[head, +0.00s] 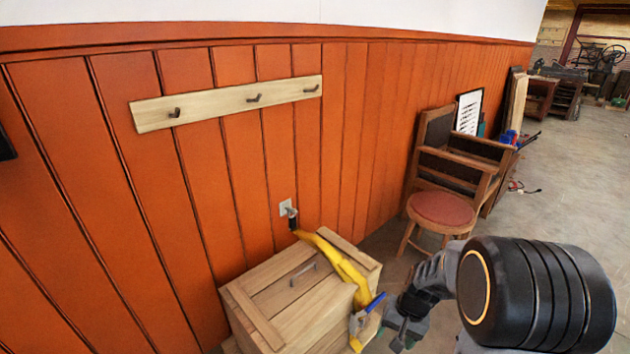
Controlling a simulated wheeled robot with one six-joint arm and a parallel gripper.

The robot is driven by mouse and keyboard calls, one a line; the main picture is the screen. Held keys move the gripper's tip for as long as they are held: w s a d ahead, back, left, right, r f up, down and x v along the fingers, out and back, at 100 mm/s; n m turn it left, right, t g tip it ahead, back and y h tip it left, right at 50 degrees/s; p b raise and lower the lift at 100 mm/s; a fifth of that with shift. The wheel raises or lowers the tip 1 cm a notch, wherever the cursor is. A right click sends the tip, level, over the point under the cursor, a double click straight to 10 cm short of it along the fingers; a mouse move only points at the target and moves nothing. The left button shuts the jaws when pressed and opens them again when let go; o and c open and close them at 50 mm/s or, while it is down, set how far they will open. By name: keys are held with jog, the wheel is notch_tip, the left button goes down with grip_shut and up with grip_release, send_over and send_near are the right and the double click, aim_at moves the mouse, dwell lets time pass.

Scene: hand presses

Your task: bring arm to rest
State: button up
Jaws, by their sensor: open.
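My arm comes in from the lower right, with a large black ribbed joint in front. My gripper (402,333) is at the bottom of the picture, just right of a wooden box. Its jaws are small, dark and partly hidden, and I see nothing held in them. A yellow strap-like piece (345,268) with a blue part (375,302) near its lower end lies over the box, a little left of my gripper. I cannot tell whether the gripper touches it.
The wooden box (272,303) stands against the orange panelled wall (140,235). A peg rail (230,102) with three hooks is above it. A chair with a red seat (441,208) stands by the wall behind my arm. Grey floor (545,170) is open at the right.

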jog(key=s+a+r+n+t+h+p, duration=0.1)
jog(key=s+r+n+t+p, duration=0.1)
jog(key=r, duration=1.1)
jog(key=s+a+r+n+t+h+p, duration=0.1)
jog(key=s+r+p, duration=0.4)
jog(key=r, duration=0.8)
jog(key=shift+s+a+n+t+p, duration=0.2)
jog(key=shift+a+n+t+p, duration=0.4)
jog(key=shift+n+t+p, duration=0.1)
